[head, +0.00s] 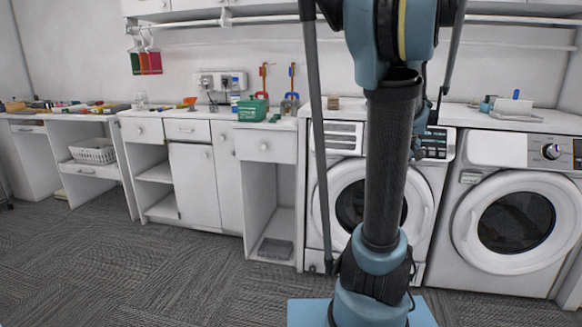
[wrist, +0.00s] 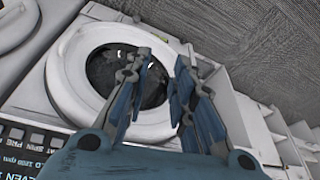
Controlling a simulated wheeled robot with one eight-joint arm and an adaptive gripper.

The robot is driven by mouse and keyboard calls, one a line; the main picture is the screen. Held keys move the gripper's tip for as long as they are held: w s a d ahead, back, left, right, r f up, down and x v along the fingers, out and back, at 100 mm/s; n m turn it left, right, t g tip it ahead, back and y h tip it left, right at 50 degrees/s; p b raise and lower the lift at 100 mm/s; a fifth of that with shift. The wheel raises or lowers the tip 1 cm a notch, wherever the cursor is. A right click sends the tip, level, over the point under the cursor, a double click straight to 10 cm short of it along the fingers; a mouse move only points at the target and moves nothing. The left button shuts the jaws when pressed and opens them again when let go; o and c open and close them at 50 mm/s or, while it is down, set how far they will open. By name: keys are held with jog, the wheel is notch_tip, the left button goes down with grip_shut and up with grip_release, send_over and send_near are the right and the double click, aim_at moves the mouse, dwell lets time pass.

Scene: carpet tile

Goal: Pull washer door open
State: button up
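Two white front-loading washers stand side by side at the right in the head view. The left washer's round door (head: 420,205) is partly hidden behind my arm and looks shut. The right washer's door (head: 465,225) also looks shut, its dark glass whole in view. In the wrist view a washer door (wrist: 70,75) with a white ring and dark window lies beyond my gripper (wrist: 163,62). My gripper is open and empty, its two blue-grey fingers apart and overlapping the window and ring in the picture. Contact with the door cannot be told.
White cabinets and a counter (head: 215,118) run left of the washers, with a green box (head: 252,108) on top. A second round door (wrist: 12,25) shows at the wrist view's upper left. Grey carpet (head: 120,270) in front is clear.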

jog(key=s+a+f, duration=0.5)
jog(key=s+a, duration=0.3)
jog(key=s, duration=0.3)
jog(key=s+a+f+g, duration=0.1)
jog(key=s+a+f, duration=0.5)
jog(key=s+a, duration=0.3)
jog(key=shift+s+a, duration=0.15)
jog(key=shift+s, duration=0.85)
jog(key=shift+f, duration=0.1)
